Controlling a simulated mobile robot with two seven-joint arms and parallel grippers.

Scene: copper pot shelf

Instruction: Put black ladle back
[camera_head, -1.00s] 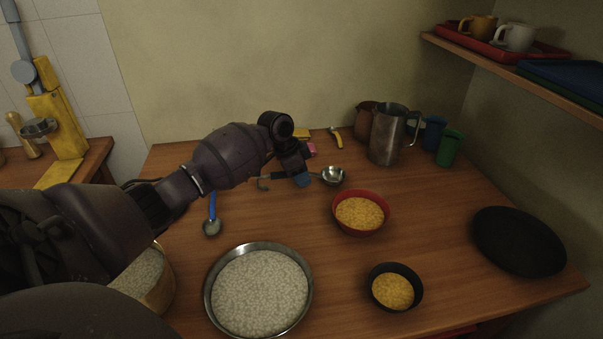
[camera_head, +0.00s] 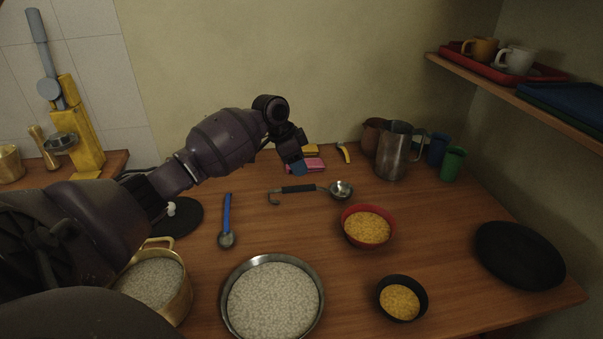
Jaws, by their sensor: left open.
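The black ladle (camera_head: 299,189) lies on the wooden table, its black handle running left to a metal hook and its steel bowl (camera_head: 341,190) at the right end. My left gripper (camera_head: 299,168) is just above the ladle's handle in the picture, with a visible gap between them. It is open and holds nothing that I can see; its fingers are seen from the side. A pink sponge lies partly behind the fingertips. My right gripper is not in view.
A blue-handled spoon (camera_head: 227,220) lies left of the ladle. Red (camera_head: 368,227) and black (camera_head: 402,299) bowls, a steel pan (camera_head: 271,299) and a copper pot (camera_head: 157,283) stand in front. A metal pitcher (camera_head: 394,152) stands behind right.

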